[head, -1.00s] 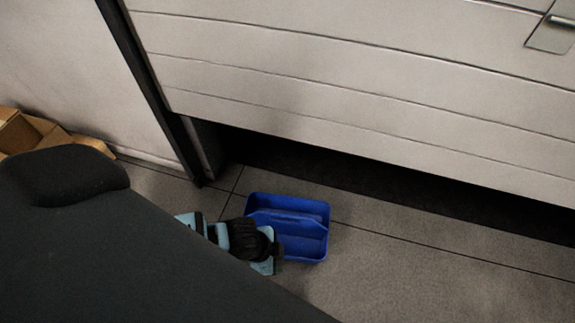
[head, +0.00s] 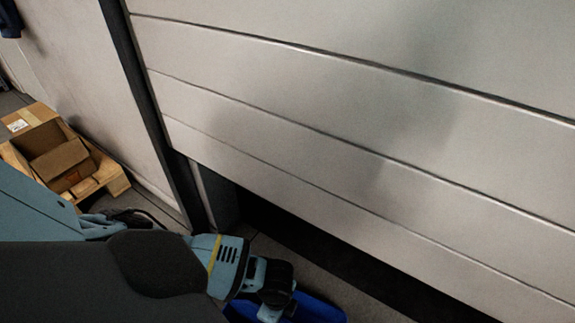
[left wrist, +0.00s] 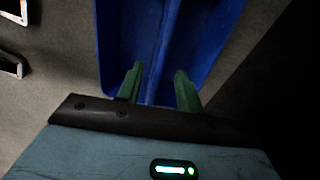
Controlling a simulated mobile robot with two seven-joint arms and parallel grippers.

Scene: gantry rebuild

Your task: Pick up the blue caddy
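The blue caddy (head: 322,309) is at the bottom edge of the head view, mostly cut off and partly covered by my left arm. In the left wrist view the blue caddy (left wrist: 205,45) fills the top middle, with its thin central divider or handle running lengthwise. My left gripper (left wrist: 159,68) has its two green fingers apart, one on each side of that divider, with gaps visible. I cannot tell how deep the fingers reach. In the head view the left wrist hangs just left of the caddy. My right gripper is not in view.
A large light panelled door (head: 340,110) rises behind the caddy, with a dark gap beneath it. A wooden pallet (head: 112,180) with an open cardboard box (head: 62,165) stands at the left by the wall. Dark and pale unclear objects show at the wrist view's left edge.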

